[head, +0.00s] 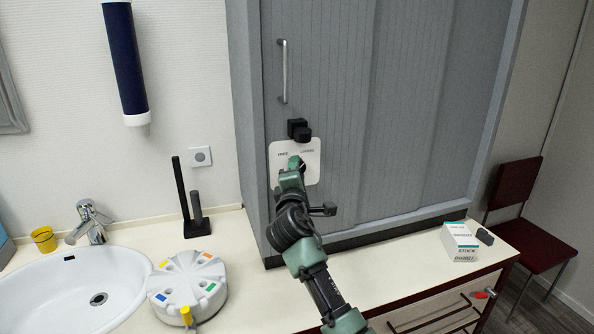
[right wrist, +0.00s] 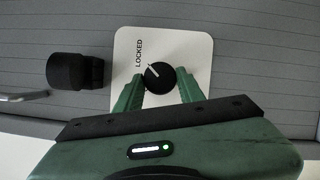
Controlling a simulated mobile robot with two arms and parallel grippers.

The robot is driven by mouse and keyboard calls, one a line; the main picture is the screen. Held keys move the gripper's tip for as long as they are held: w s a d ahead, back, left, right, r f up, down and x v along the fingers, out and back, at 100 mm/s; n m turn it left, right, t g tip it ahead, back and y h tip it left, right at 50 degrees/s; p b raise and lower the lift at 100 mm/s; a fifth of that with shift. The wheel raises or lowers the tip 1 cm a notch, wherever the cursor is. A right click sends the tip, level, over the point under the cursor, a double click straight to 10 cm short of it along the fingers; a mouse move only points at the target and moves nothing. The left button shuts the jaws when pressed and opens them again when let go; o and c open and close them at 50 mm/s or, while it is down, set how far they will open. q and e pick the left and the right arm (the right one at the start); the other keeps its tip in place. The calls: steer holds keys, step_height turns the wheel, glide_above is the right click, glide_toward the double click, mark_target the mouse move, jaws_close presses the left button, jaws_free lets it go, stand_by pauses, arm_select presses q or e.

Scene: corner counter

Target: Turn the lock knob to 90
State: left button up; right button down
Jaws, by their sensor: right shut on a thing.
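The lock knob (right wrist: 159,76) is a round black dial with a white pointer line, on a white plate (right wrist: 188,45) marked LOCKED. In the right wrist view the pointer aims up and left, towards the word LOCKED. My right gripper (right wrist: 160,82) is shut on the knob, one green finger on each side. In the head view the plate (head: 308,150) is on the grey cabinet door, and my right gripper (head: 295,168) covers most of the knob. My left gripper is not in view.
A black block (head: 298,130) sits just above the plate, below a vertical door handle (head: 284,72). On the counter are a round white dispenser (head: 187,296), a black stand (head: 197,228), a yellow cup (head: 44,239) and a white box (head: 459,242). A sink (head: 50,300) is at left.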

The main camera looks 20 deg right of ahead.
stand_by(0.5)
steer(key=c, duration=0.9)
jaws_free()
steer(key=shift+s, duration=0.1)
steer(key=b+v, duration=0.2)
steer(key=v, duration=0.5)
steer(key=shift+s+a, duration=0.1)
steer(key=shift+s, duration=0.15)
